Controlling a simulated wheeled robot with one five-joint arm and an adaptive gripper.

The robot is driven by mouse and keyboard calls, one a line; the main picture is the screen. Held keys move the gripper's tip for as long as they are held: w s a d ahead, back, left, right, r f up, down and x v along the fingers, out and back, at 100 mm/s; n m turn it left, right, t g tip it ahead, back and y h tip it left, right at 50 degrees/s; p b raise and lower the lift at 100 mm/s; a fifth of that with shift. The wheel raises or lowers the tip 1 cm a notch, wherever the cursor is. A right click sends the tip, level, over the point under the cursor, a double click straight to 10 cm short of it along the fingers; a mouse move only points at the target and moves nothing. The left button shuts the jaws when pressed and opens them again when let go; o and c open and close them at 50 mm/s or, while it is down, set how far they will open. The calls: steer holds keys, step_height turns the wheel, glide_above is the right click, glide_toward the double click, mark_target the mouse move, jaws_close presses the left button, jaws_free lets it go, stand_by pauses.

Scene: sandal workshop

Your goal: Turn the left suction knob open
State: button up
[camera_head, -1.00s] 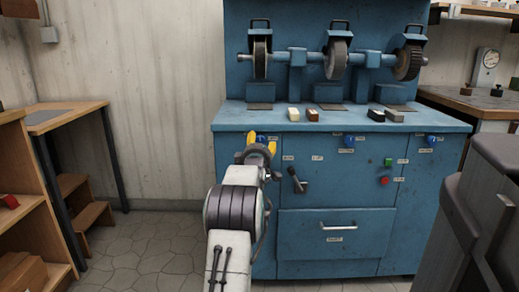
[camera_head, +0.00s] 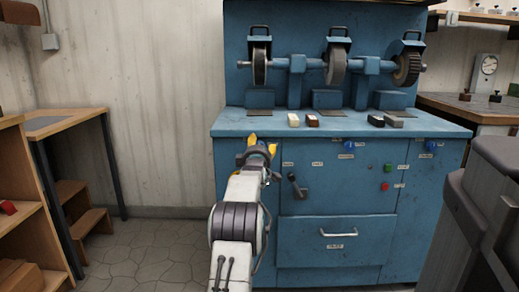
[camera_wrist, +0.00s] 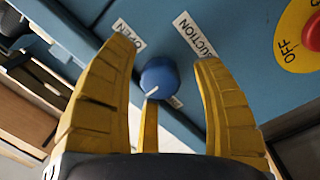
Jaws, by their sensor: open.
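The left suction knob (camera_wrist: 159,77) is a round blue knob on the blue cabinet front. In the wrist view it sits between my yellow fingers, with its white pointer mark towards the lower left. An "OPEN" label (camera_wrist: 127,33) lies to its upper left, a "SUCTION" label (camera_wrist: 193,34) to its upper right, and a partly hidden label below it. My gripper (camera_wrist: 163,56) is open around the knob's sides, with gaps showing; its depth from the knob is unclear. In the head view my gripper (camera_head: 261,139) is at the cabinet's upper left and largely covers this knob.
A red button on a yellow plate (camera_wrist: 300,30) marked "OFF" is at the wrist view's upper right. The cabinet (camera_head: 330,262) has two more blue knobs, a dark lever (camera_head: 298,187) and a drawer handle (camera_head: 337,233). Grinding wheels stand above its top. Floor to the left is clear.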

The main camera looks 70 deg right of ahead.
steer(key=c, duration=1.2)
steer(key=m+p, duration=0.3)
steer(key=m, duration=0.5)
steer(key=shift+w+m+y, duration=0.1)
steer(key=shift+m+y, duration=0.2)
stand_by(0.4)
